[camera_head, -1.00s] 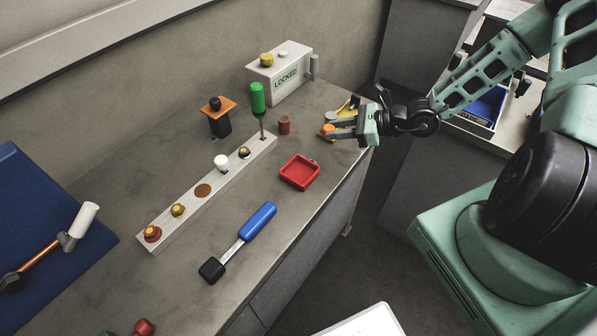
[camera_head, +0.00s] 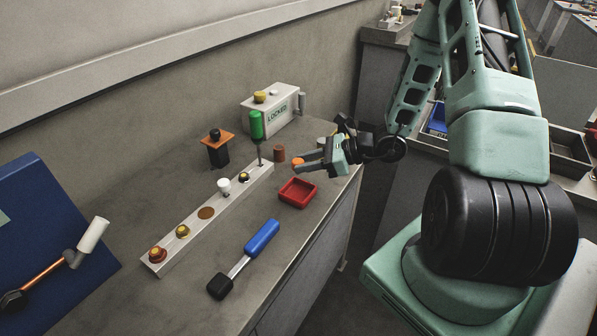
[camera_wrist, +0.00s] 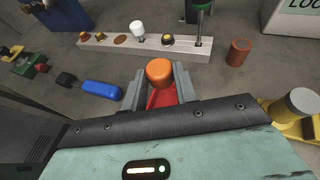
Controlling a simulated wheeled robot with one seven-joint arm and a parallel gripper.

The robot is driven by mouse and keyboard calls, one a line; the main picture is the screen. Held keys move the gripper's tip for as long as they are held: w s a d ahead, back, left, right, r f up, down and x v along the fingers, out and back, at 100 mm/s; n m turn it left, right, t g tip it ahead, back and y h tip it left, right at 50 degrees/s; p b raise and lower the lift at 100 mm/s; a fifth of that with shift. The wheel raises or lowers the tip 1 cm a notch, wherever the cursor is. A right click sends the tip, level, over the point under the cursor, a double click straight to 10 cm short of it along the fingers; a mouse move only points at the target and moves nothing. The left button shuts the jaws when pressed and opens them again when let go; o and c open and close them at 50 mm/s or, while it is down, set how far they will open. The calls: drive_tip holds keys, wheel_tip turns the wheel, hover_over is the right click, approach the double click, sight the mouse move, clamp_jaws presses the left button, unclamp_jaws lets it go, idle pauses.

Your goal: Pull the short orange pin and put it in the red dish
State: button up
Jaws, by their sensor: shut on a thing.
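My gripper (camera_head: 308,163) is shut on the short orange pin (camera_head: 298,161). In the wrist view the orange pin (camera_wrist: 159,70) is upright between the two fingertips (camera_wrist: 157,86). The red dish (camera_head: 297,193) lies on the bench, just below and in front of the gripper in the head view. In the wrist view part of the red dish (camera_wrist: 160,98) shows between the fingers, below the pin; the rest is hidden by the gripper. I see nothing inside the dish in the head view.
A white rail (camera_head: 222,208) with several knobs and a green-handled tool (camera_head: 257,126) stands left of the dish. A brown cylinder (camera_head: 279,153) is close by. A yellow fixture with a grey post (camera_wrist: 298,104) is at right. A blue-handled tool (camera_head: 262,238) lies in front.

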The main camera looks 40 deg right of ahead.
drive_tip(key=shift+f, duration=0.1)
idle(0.3)
wheel_tip(320, 180, down, 7)
drive_tip(key=b, duration=0.6)
drive_tip(key=shift+r, duration=0.2)
drive_tip(key=shift+f+b, duration=0.45)
drive_tip(key=shift+f, duration=0.15)
drive_tip(key=o, duration=1)
drive_tip(key=b+v, duration=0.1)
drive_tip(key=v, duration=1.6)
drive_tip(key=shift+s+d, duration=0.1)
drive_tip(key=shift+d, duration=0.05)
